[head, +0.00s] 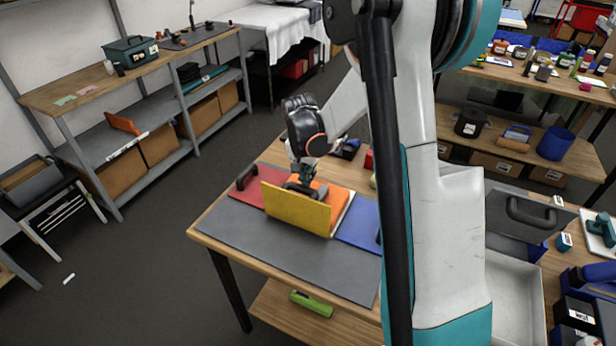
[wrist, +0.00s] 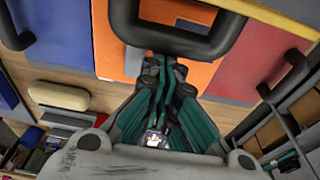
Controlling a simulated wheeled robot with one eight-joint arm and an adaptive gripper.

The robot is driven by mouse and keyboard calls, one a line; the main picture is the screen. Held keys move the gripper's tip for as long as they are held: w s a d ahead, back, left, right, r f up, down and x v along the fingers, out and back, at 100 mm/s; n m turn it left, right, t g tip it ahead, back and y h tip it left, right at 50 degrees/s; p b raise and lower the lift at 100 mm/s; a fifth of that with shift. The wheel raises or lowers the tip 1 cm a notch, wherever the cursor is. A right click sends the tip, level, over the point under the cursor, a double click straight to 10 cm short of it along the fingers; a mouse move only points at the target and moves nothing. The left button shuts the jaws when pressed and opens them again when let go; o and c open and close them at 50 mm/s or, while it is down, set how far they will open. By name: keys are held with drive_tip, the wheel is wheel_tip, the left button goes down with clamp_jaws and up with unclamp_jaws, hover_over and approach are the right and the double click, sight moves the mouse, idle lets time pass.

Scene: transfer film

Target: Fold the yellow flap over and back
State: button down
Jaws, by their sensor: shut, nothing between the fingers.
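The yellow flap (head: 296,209) stands raised and tilted on the work table in the head view, its broad face towards the camera. Only its edge (wrist: 272,14) shows in the wrist view. Behind it lies an orange panel (head: 328,194), also in the wrist view (wrist: 190,72). A dark handle (wrist: 128,24) spans the top of the wrist view, close beyond my fingertips. My gripper (head: 304,176) is behind the flap's upper edge, over the orange panel. In the wrist view its fingers (wrist: 165,66) are together and empty. The flap partly hides the fingertips in the head view.
A red panel (head: 252,190) with a dark handle (head: 246,177) lies to the left, a blue panel (head: 358,222) to the right. The grey mat (head: 270,245) in front is clear. My arm hides the table's right part. Shelves (head: 150,110) stand further left.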

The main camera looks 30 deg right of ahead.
wheel_tip(320, 180, up, 12)
drive_tip(key=s+a, duration=0.1)
drive_tip(key=shift+a, duration=0.35)
drive_tip(key=shift+s, duration=0.1)
